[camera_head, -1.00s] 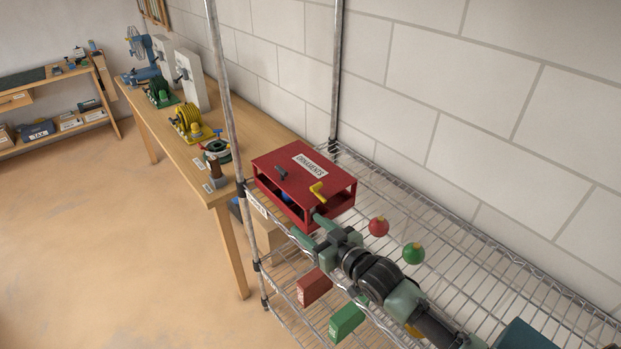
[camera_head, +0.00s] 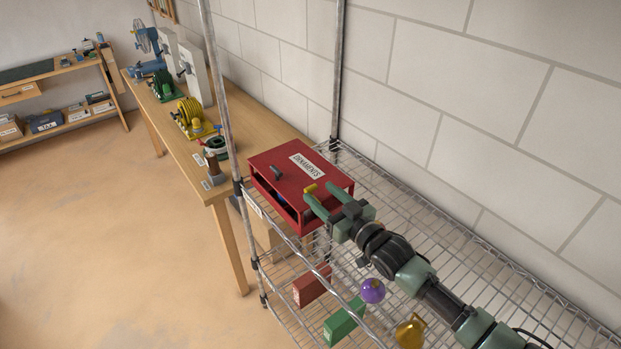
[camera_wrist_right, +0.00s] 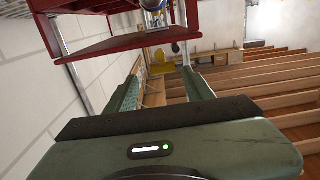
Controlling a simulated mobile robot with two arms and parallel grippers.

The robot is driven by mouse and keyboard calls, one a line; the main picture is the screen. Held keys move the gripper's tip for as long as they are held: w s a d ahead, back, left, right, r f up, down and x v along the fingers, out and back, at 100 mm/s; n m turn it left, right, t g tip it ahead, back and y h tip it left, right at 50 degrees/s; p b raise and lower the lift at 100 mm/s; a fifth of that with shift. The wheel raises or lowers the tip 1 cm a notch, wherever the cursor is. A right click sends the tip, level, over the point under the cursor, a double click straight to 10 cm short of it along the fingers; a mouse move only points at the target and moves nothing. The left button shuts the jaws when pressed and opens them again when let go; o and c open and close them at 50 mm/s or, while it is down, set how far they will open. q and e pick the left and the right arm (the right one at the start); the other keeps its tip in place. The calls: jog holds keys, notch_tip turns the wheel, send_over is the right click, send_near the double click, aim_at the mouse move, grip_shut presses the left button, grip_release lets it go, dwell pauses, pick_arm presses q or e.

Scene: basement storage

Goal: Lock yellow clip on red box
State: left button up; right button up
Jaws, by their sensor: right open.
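The red box (camera_head: 290,192), labelled ORNAMENTS, stands at the far end of the wire shelf with its lid down. A yellow clip (camera_head: 311,188) is at the lid's front right part; a dark clip (camera_head: 276,172) is further left. My right gripper (camera_head: 314,199) is open at the box's right front edge, its fingers close to the yellow clip. The wrist view shows the box (camera_wrist_right: 120,42) at the top and a yellow shape (camera_wrist_right: 162,70) beyond the open fingers (camera_wrist_right: 160,88); whether it is the clip I cannot tell. My left gripper is not in view.
The wire shelf (camera_head: 480,262) extends right along the block wall. A purple ball (camera_head: 372,291) and a gold ornament (camera_head: 410,331) lie near my arm. Red (camera_head: 312,287) and green (camera_head: 344,322) boxes are lower. A metal post (camera_head: 222,100) stands left of the box, before the workbench (camera_head: 215,190).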

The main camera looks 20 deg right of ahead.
aim_at(312, 190)
jog(key=b+x, duration=0.1)
jog(key=x, duration=0.1)
jog(key=b+x, duration=0.1)
jog(key=x, duration=0.1)
jog(key=b+x, duration=0.1)
jog(key=x, duration=0.1)
jog(key=shift+w+a+f+b, duration=0.1)
jog(key=shift+a+f+b, duration=0.05)
jog(key=shift+a+b, duration=0.2)
jog(key=shift+w+a, duration=0.1)
jog(key=shift+w, duration=0.45)
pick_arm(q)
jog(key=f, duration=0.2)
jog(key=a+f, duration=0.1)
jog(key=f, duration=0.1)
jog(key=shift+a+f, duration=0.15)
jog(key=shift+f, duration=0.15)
